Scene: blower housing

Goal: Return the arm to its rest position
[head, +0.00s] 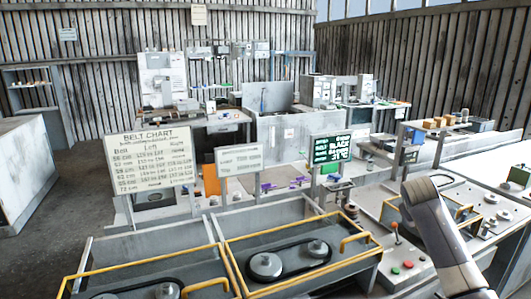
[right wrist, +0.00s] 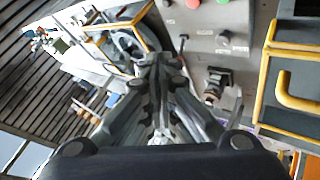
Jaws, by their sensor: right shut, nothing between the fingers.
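My right arm (head: 445,240) rises from the bottom right of the head view, in front of the control panel. My right gripper (right wrist: 157,65) fills the middle of the right wrist view. Its fingers are together, with nothing seen between them. In that view it is in front of a grey panel (right wrist: 222,45) with red and green buttons, and apart from it as far as I can tell. My left arm and left gripper are not in view.
Two grey housings with yellow rails (head: 230,270) and dark belts on pulleys (head: 265,265) stand in front. A belt chart board (head: 152,160) and a dark display (head: 332,149) stand behind them. A joystick and buttons (head: 394,269) are near my right arm. Open floor (head: 75,190) shows at left.

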